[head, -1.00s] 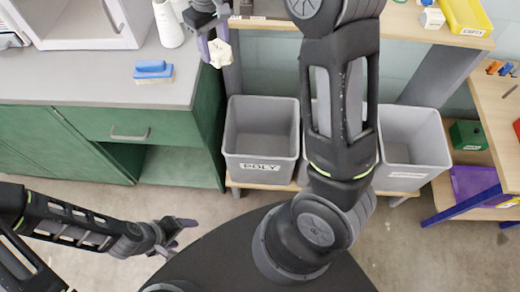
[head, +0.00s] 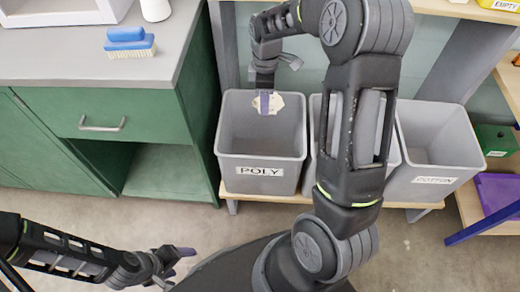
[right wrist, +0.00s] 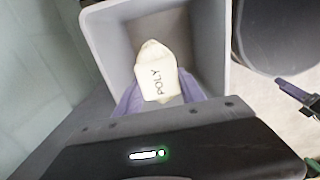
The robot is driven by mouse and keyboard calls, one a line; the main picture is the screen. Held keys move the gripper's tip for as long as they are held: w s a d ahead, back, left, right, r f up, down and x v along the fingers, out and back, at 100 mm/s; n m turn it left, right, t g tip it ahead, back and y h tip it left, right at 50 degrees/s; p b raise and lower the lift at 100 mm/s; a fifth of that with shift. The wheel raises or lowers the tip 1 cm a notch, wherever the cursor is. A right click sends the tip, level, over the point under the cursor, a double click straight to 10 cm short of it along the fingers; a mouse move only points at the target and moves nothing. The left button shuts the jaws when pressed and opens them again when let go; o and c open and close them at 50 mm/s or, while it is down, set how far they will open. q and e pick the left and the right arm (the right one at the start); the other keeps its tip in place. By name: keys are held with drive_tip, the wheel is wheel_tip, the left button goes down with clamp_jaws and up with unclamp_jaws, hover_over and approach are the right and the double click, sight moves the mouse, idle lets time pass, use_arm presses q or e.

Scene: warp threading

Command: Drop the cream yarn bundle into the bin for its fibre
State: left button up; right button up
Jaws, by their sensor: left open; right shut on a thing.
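In the right wrist view the bin's inside (right wrist: 113,35) shows beyond the bundle. My left gripper (head: 178,262) is open and empty, low at the left, away from the bins.
A middle grey bin (head: 313,115) is mostly hidden behind my right arm, its label unseen. A right bin is labelled COTTON (head: 436,180). A blue brush (head: 130,42) lies on the grey counter (head: 60,65) above a green cabinet (head: 70,115).

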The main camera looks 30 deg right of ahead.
wheel_tip(320, 180, down, 6)
drive_tip(key=b, duration=0.5)
drive_tip(key=o, duration=1.4)
drive_tip(key=shift+r+p, duration=0.95)
drive_tip(key=shift+r, duration=3)
